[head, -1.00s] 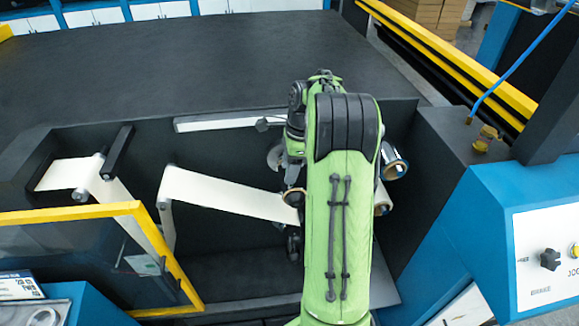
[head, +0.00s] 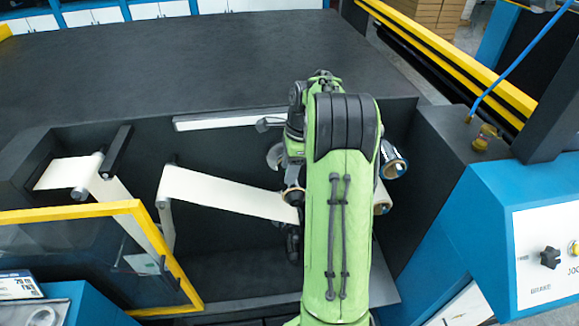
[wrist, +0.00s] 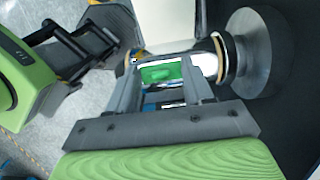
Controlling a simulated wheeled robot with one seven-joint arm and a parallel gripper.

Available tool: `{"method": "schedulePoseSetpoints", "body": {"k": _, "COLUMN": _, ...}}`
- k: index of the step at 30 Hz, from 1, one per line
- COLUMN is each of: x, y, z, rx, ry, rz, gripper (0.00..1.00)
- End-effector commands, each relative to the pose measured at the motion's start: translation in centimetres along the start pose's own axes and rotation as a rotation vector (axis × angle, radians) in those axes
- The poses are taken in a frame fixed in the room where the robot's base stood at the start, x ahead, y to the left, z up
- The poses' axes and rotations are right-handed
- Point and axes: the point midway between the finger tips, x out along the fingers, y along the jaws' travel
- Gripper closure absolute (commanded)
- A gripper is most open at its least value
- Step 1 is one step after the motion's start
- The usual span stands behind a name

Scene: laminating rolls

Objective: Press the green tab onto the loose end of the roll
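In the wrist view the green tab (wrist: 162,72) lies across the gap between the fingers of my gripper (wrist: 161,78), its ends close against both. It is right in front of the shiny, mirror-like roll (wrist: 207,60); whether it touches the roll's surface I cannot tell. The loose end of the roll cannot be made out. In the head view my green arm covers the gripper, the tab and most of the roll; a roll end (head: 394,167) shows to the right of the arm.
A dark grey flange (wrist: 252,55) stands at the roll's right end. In the head view a cream web (head: 228,196) runs from guide rollers towards the arm. A yellow-framed guard (head: 95,262) stands at left; a blue control cabinet (head: 480,215) stands at right.

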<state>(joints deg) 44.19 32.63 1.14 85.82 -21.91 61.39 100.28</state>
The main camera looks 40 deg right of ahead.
Motion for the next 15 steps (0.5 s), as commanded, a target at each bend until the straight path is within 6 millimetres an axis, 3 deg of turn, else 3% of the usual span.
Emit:
{"method": "schedulePoseSetpoints", "body": {"k": 1, "x": 0.13, "y": 0.06, "z": -0.07, "rx": 0.003, "ry": 0.000, "rz": 0.004, "gripper": 0.43}}
{"method": "schedulePoseSetpoints", "body": {"k": 6, "x": 0.09, "y": 0.05, "z": -0.05, "rx": 0.002, "ry": 0.000, "rz": 0.003, "gripper": 0.19}}
{"method": "schedulePoseSetpoints", "body": {"k": 15, "x": -0.33, "y": 0.01, "z": -0.03, "rx": 0.001, "ry": 0.000, "rz": 0.001, "gripper": 0.19}}
